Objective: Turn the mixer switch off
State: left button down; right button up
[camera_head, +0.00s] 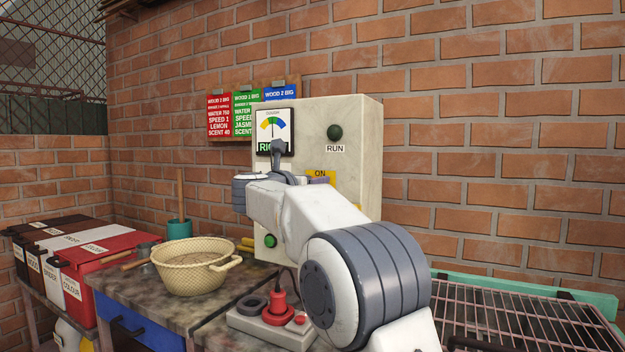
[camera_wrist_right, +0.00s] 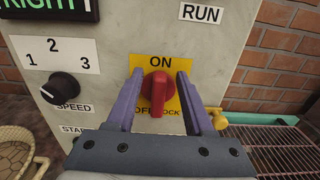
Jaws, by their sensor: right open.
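The red rotary switch (camera_wrist_right: 158,91) sits on a yellow plate (camera_wrist_right: 160,62) marked ON above and OFF LOCK below, on the front of the pale mixer cabinet (camera_head: 358,135). Its red handle looks upright, with its lower end over the OFF LOCK lettering. My right gripper (camera_wrist_right: 160,74) is open, with one finger on each side of the switch. I cannot tell whether either finger touches it. In the head view my right arm hides the switch, and only part of the yellow plate (camera_head: 320,175) shows. My left gripper is out of view.
A speed knob (camera_wrist_right: 60,88) is left of the switch. A woven basket (camera_head: 195,268), a red-button control box (camera_head: 262,328) and a wire rack (camera_head: 530,322) stand below the cabinet.

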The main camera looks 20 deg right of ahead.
jog(key=shift+c, duration=0.3)
grip_shut()
jog(key=shift+w+a+f+n+p, duration=0.4)
jog(key=shift+n+p, duration=1.6)
jog(key=shift+n, duration=1)
jog(key=shift+w+a+f+n+p, duration=0.15)
jog(key=shift+w+f+n+p, duration=0.3)
jog(key=shift+n+p, duration=2.1)
jog(key=shift+w+a+f+n+p, duration=0.45)
jog(key=shift+n+p, duration=1.05)
jog(key=shift+n, duration=1.95)
jog(key=shift+s+d+f, duration=0.15)
jog(key=shift+f, duration=0.05)
